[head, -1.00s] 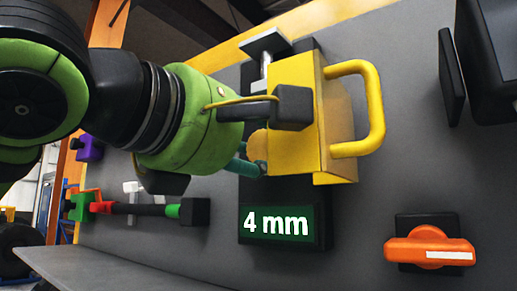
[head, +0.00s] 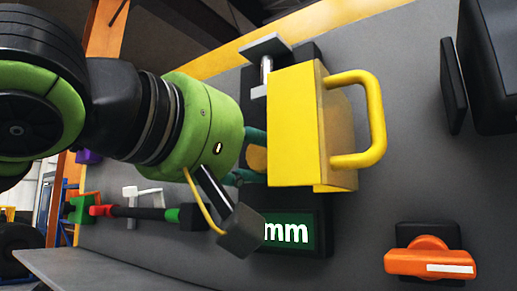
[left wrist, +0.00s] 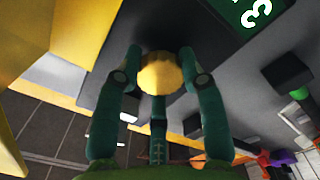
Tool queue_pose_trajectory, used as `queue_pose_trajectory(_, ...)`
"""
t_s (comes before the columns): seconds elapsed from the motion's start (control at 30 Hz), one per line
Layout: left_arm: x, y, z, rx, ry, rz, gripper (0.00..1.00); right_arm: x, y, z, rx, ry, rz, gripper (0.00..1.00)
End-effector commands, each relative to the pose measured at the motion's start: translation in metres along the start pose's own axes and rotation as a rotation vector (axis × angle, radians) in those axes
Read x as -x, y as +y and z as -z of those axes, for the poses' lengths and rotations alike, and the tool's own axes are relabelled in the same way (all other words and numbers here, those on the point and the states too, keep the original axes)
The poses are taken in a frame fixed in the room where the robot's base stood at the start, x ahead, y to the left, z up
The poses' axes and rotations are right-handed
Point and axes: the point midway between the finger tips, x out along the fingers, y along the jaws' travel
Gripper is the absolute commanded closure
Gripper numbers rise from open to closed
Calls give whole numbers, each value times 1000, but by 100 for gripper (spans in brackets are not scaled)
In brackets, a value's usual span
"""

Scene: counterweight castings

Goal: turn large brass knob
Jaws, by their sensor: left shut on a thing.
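The round brass knob (left wrist: 160,74) sits between the two teal fingers of my left gripper (left wrist: 160,58) in the left wrist view. The fingers are shut on its opposite sides. In the head view, only part of the knob (head: 256,158) shows, behind the yellow block and beside my left gripper (head: 253,157), which reaches in from the left. The green display (head: 290,233) below the knob is partly covered by my wrist's black bracket; only "mm" is readable there. My right gripper is not in view.
A yellow block (head: 296,125) with a yellow handle (head: 376,125) stands close to the right of the fingers. An orange rotary switch (head: 430,262) is at lower right. A black box (head: 490,65) is at upper right. Grey panel between them is clear.

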Motion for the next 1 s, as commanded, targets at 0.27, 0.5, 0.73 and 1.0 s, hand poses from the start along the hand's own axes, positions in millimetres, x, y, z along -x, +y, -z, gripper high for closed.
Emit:
queue_pose_trajectory(0.27,0,0,1,-111,1,1,93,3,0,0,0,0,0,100)
queue_pose_trajectory(0.5,0,0,1,-142,2,-1,93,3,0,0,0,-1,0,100)
queue_pose_trajectory(0.73,0,1,1,-143,2,-2,93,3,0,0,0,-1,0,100)
queue_pose_trajectory(1.0,0,1,1,-142,2,-3,36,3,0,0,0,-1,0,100)
